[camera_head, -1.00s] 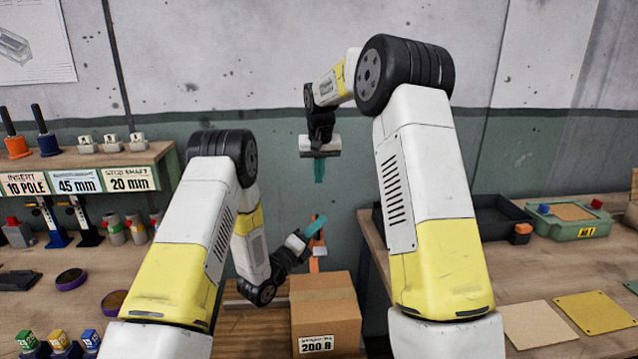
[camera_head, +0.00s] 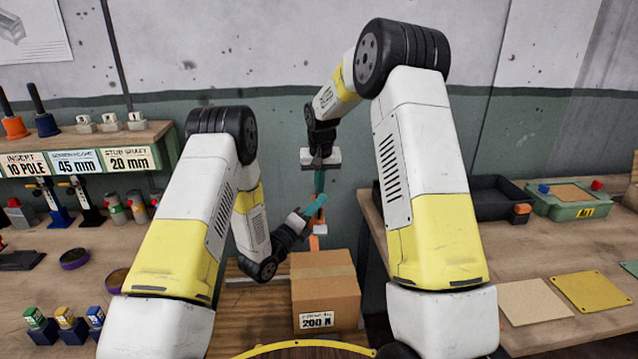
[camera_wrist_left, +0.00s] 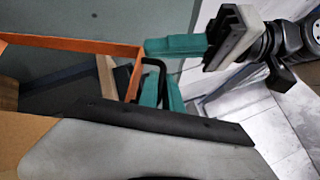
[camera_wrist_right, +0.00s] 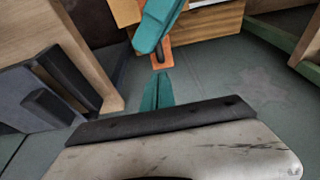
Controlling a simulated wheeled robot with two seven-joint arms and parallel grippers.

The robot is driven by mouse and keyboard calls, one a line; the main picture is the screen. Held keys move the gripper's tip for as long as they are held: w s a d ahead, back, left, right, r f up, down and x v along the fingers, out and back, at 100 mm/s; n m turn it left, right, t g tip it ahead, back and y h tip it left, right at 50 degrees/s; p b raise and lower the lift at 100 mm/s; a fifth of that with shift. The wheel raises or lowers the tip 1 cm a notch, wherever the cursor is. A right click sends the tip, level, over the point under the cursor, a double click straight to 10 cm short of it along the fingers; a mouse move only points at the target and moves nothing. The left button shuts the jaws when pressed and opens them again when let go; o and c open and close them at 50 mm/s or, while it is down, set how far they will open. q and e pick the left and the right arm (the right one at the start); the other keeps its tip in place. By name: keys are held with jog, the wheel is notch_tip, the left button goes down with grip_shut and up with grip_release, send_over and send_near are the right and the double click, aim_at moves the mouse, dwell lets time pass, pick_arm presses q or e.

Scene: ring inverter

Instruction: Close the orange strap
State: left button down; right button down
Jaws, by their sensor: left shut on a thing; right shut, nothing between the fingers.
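The orange strap (camera_head: 315,240) rises above the cardboard box, partly hidden in the head view. In the left wrist view the strap (camera_wrist_left: 85,46) runs across the upper left and bends down beside a black hook (camera_wrist_left: 157,66). The right wrist view shows an orange end with a dark slot (camera_wrist_right: 163,62). My left gripper (camera_head: 318,204) is shut on the strap, its teal fingers (camera_wrist_right: 155,28) partly covering it. My right gripper (camera_head: 320,188) is shut and empty, pointing down just above the left fingertips. Its teal fingers (camera_wrist_left: 176,46) sit close to the hook in the left wrist view.
The cardboard box (camera_head: 325,287) stands below the grippers, between two wooden workbenches. The left bench has a shelf (camera_head: 85,150) with labelled parts. The right bench holds a dark bin (camera_head: 497,200), a green tray (camera_head: 565,207) and flat plates (camera_head: 590,291). A wall is behind.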

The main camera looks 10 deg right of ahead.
pick_arm(q)
jog(key=shift+s+d+f, duration=0.1)
jog(key=shift+d+f, duration=0.05)
jog(key=shift+f, duration=0.05)
pick_arm(e)
jog(key=shift+s, duration=0.15)
jog(key=shift+s, duration=0.85)
jog(key=shift+s+f, duration=0.15)
jog(key=shift+s, duration=0.1)
pick_arm(q)
jog(key=c, duration=1.8)
grip_release()
jog(key=shift+r, duration=0.15)
pick_arm(e)
jog(key=shift+w, duration=0.15)
